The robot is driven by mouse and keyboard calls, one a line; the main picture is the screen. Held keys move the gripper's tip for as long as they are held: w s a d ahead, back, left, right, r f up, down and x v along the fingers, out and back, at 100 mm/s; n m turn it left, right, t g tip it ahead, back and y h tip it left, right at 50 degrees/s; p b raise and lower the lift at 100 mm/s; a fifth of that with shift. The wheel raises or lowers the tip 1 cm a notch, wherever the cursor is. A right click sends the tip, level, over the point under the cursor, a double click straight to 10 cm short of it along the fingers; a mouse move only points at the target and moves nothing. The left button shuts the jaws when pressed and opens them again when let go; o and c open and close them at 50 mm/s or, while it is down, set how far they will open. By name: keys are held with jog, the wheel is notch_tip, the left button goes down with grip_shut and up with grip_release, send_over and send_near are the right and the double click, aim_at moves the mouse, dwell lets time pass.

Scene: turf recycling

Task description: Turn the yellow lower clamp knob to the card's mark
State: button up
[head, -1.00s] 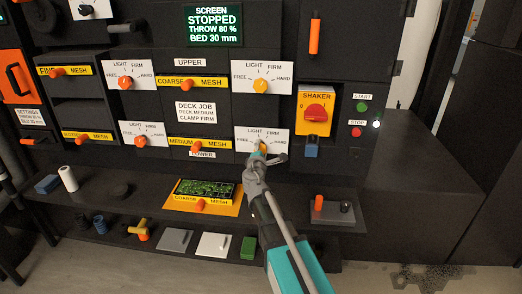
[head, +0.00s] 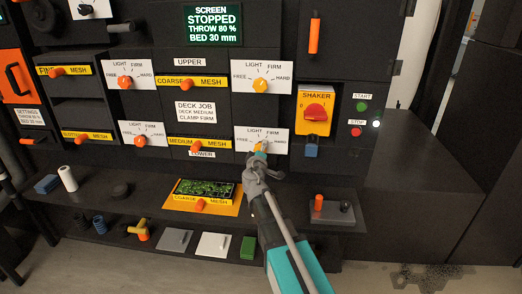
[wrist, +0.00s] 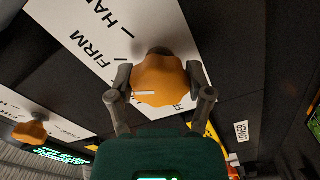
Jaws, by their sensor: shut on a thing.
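The yellow lower clamp knob (head: 258,147) sits on a white dial plate (head: 281,134) marked FREE, LIGHT, FIRM and HARD. My gripper (head: 264,150) is shut on this knob, and partly hides it in the head view. In the wrist view the knob (wrist: 160,80) is between my two fingers (wrist: 159,75), one on each side. A white pointer line on the knob points left in that view; FIRM and HARD are on the plate to the upper left. The job card (head: 195,112) reads deck medium, clamp firm.
The upper yellow knob (head: 260,86) is right above on its own dial. The red shaker switch (head: 316,112) and the start and stop buttons are to the right. A green-filled tray (head: 203,192) lies on the ledge below left. The screen (head: 213,24) reads STOPPED.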

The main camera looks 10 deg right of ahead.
jog(key=shift+m, duration=0.4)
jog(key=o, duration=1.1)
jog(key=shift+o, duration=0.2)
jog(key=v, duration=1.2)
